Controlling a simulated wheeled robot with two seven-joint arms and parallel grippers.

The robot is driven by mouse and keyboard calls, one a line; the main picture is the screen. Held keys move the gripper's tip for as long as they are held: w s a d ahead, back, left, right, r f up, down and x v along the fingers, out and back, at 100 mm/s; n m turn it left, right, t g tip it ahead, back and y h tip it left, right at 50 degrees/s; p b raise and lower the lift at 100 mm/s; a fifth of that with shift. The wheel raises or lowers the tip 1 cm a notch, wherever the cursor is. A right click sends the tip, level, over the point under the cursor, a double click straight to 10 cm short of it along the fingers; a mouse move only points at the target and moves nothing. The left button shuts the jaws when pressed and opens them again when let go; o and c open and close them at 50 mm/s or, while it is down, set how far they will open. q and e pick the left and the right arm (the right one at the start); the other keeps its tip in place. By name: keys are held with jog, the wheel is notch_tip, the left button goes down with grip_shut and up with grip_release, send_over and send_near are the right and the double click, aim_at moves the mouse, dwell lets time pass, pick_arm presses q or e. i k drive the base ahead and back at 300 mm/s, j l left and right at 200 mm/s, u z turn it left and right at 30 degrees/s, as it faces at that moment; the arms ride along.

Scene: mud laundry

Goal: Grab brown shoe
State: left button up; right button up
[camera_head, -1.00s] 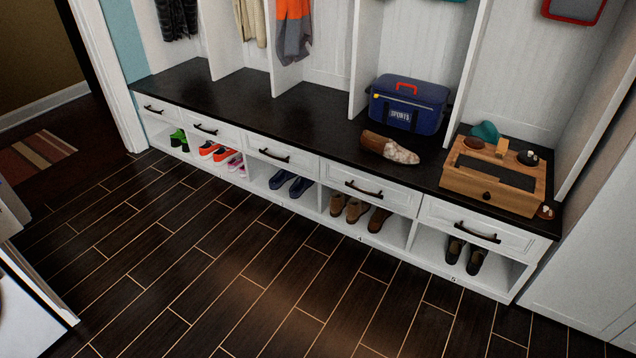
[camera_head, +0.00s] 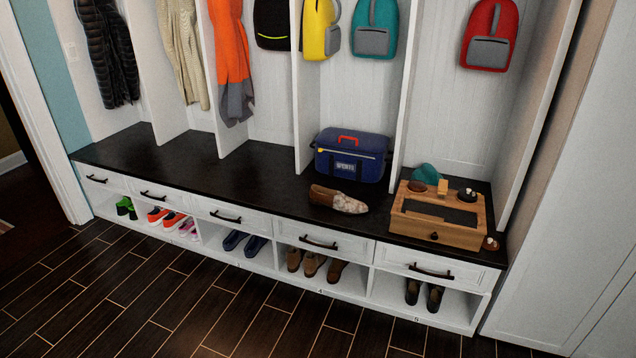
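A brown shoe (camera_head: 338,199) with a pale, mottled toe end lies alone on the black bench top (camera_head: 255,192), in front of the blue sports bag. Its toe points right. Several other brown shoes (camera_head: 313,264) stand in the open cubby below the bench, under a drawer. Neither of my grippers shows in the head view.
The blue sports bag (camera_head: 350,155) stands behind the shoe. A wooden shoe-care box (camera_head: 437,216) with items on top is to its right. White dividers (camera_head: 307,100) rise from the bench. Dark tiled floor (camera_head: 190,305) in front is clear.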

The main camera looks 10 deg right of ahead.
aim_at(319, 196)
jog(key=i+z, duration=0.1)
jog(key=i, duration=0.5)
jog(key=i+z, duration=0.1)
jog(key=i, duration=0.5)
jog(key=i+j+z, duration=0.1)
jog(key=i, duration=0.45)
jog(key=i+j+z, duration=0.1)
jog(key=i, duration=0.5)
jog(key=i+j+z, duration=0.1)
jog(key=i+j, duration=0.15)
jog(key=i, duration=0.3)
